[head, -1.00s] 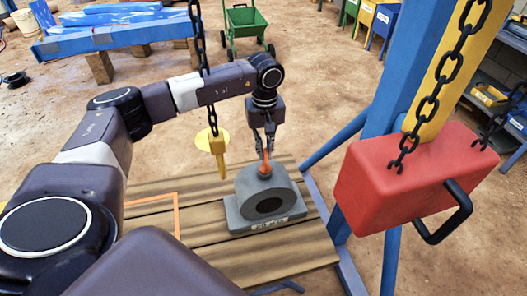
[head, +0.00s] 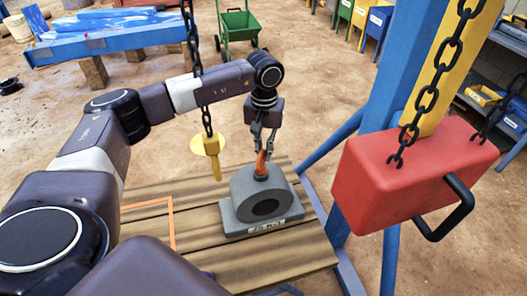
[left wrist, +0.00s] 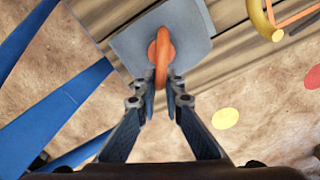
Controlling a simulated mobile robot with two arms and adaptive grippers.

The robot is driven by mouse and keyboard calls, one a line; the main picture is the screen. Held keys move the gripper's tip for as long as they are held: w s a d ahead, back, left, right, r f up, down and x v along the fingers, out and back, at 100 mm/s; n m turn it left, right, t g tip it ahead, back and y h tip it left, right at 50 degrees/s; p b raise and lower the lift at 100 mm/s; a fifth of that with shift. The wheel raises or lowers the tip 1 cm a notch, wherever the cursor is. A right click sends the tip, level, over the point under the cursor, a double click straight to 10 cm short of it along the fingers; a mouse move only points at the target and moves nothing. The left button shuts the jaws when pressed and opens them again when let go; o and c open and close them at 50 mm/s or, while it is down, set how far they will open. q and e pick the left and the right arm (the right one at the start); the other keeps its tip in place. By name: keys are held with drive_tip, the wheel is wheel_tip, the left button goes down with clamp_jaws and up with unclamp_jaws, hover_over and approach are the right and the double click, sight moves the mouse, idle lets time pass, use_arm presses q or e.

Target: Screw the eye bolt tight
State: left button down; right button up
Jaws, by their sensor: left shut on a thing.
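The orange eye bolt (head: 262,163) stands on top of the grey bearing block (head: 247,207), which rests on a wooden pallet (head: 200,228). My left gripper (head: 267,150) comes down from above and is shut on the eye bolt's ring. In the left wrist view, the fingers (left wrist: 161,92) close around the lower part of the orange ring (left wrist: 162,62). The eye bolt's base meets the top of the block; its thread is hidden. My right gripper is in neither view.
A yellow hook (head: 213,152) hangs on a black chain left of the block. A red hoist body (head: 405,180) with a black handle hangs at the right, before a blue post (head: 405,65). An orange outline (head: 172,228) marks the pallet's left part.

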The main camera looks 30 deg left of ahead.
use_arm(q)
drive_tip(key=m, duration=0.2)
drive_tip(key=d+m+b, duration=0.1)
drive_tip(key=shift+f, duration=0.3)
drive_tip(key=shift+s+d+m, duration=0.1)
drive_tip(key=shift+m, duration=0.7)
drive_tip(key=shift+d+f+m+b, duration=0.1)
drive_tip(key=shift+d+m+b, duration=0.2)
drive_tip(key=shift+m+b, duration=0.65)
drive_tip(key=shift+s+d+m, duration=0.15)
drive_tip(key=shift+d+m, duration=0.05)
drive_tip(key=shift+m, duration=0.6)
drive_tip(key=shift+s+d+m, duration=0.1)
drive_tip(key=shift+d+m, duration=0.05)
drive_tip(key=shift+m, duration=0.6)
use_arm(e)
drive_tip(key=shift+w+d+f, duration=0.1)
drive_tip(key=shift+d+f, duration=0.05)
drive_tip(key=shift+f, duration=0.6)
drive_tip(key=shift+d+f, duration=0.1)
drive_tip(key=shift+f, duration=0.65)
